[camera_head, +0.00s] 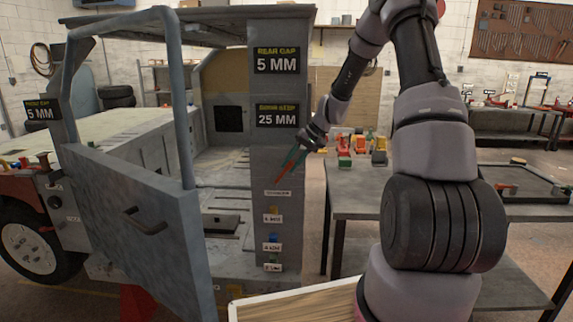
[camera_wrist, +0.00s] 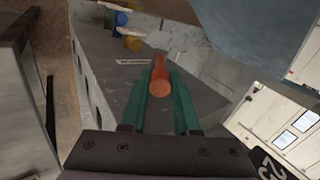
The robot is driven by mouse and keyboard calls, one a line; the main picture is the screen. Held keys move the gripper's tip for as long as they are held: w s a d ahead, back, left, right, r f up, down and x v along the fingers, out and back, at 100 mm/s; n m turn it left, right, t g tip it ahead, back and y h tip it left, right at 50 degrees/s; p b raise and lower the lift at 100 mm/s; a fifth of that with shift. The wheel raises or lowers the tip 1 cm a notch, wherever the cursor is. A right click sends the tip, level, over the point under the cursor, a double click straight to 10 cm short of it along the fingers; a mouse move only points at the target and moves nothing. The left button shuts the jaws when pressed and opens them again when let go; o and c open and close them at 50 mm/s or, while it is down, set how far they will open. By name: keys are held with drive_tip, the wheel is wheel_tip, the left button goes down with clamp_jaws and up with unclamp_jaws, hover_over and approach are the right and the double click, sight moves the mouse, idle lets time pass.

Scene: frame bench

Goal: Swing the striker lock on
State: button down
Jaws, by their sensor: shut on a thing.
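The grey door pillar (camera_head: 277,145) carries a column of small labelled fittings. An orange-red, rod-like piece, which I take as the striker lock's handle (camera_head: 282,173), sits at the pillar just above the topmost small label. My gripper (camera_head: 295,156) has teal fingers and is shut on this handle, coming in from the upper right. In the wrist view the orange handle (camera_wrist: 160,80) lies between the two teal fingers of my gripper (camera_wrist: 161,92), over the grey pillar face. Its far end and how it joins the pillar are hard to see.
Yellow (camera_head: 272,212), blue (camera_head: 271,240) and green (camera_head: 272,260) fittings sit lower on the pillar. The grey door (camera_head: 135,235) stands open at left. A bench (camera_head: 370,200) with coloured parts stands at right, and a wooden-topped surface (camera_head: 290,305) is at the front.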

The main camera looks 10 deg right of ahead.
sight(303, 182)
drive_tip(key=d+f+y, duration=0.1)
drive_tip(key=y, duration=0.1)
drive_tip(key=s+d+f+t+y, duration=0.1)
drive_tip(key=d+f+y, duration=0.1)
drive_tip(key=f+y, duration=0.1)
drive_tip(key=f+t+y, duration=0.1)
drive_tip(key=y, duration=0.1)
drive_tip(key=shift+s+d+f, duration=0.1)
drive_tip(key=shift+d+f, duration=0.15)
drive_tip(key=shift+d, duration=0.15)
drive_tip(key=shift+s+d+f+t+y, duration=0.1)
drive_tip(key=shift+f+t+y, duration=0.3)
drive_tip(key=shift+f+y, duration=0.35)
drive_tip(key=c, duration=0.6)
unclamp_jaws()
drive_tip(key=shift+c, duration=0.2)
drive_tip(key=v, duration=1.1)
drive_tip(key=shift+f, duration=0.15)
